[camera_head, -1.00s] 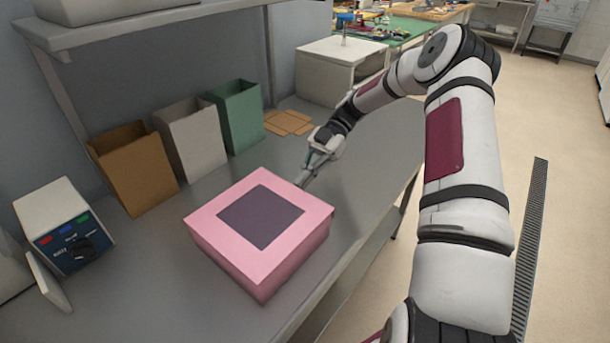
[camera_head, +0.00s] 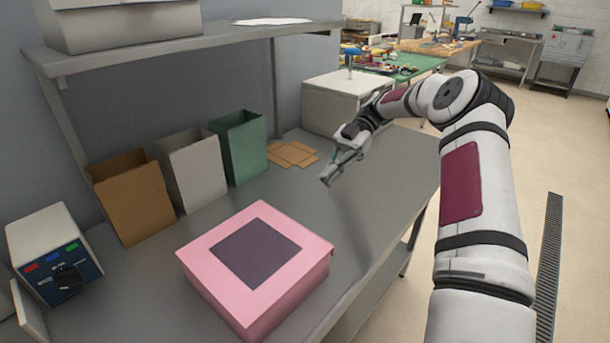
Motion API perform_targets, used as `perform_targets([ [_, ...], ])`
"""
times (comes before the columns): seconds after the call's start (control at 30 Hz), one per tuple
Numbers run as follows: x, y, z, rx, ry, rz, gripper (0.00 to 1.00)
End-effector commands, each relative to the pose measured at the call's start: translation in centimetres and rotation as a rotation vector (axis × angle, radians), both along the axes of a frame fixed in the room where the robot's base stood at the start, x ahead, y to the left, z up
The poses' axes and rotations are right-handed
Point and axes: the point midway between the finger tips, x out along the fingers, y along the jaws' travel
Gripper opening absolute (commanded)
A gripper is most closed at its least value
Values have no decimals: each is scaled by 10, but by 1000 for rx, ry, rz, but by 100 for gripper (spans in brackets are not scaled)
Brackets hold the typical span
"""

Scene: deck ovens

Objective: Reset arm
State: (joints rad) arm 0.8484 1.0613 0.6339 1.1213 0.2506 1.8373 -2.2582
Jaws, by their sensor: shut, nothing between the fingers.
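My gripper (camera_head: 326,180) is at the end of my arm, above the grey steel bench (camera_head: 375,205). It is shut and empty, with its fingers pointing down and to the left. It is apart from the pink box (camera_head: 310,262), beyond the box's far right corner. The pink box sits on the bench with a dark square on its top. My arm reaches in from the right side of the picture.
A brown bag (camera_head: 133,200), a grey-white bag (camera_head: 195,172) and a green bag (camera_head: 240,147) stand along the wall. Flat brown cardboard (camera_head: 292,154) lies behind my gripper. A control box (camera_head: 52,255) stands at left. A shelf (camera_head: 170,40) overhangs the bench.

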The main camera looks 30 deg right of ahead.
Motion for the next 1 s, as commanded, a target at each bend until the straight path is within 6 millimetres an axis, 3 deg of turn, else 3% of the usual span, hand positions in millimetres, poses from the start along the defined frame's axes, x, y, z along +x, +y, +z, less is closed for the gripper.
perform_targets([
  [0.27,0,4,6,-29,16,1,0],
  [0.47,-10,42,34,-255,139,-39,0],
  [0.7,-42,91,72,-624,288,-212,0],
  [1.0,-101,129,113,-972,359,-571,0],
])
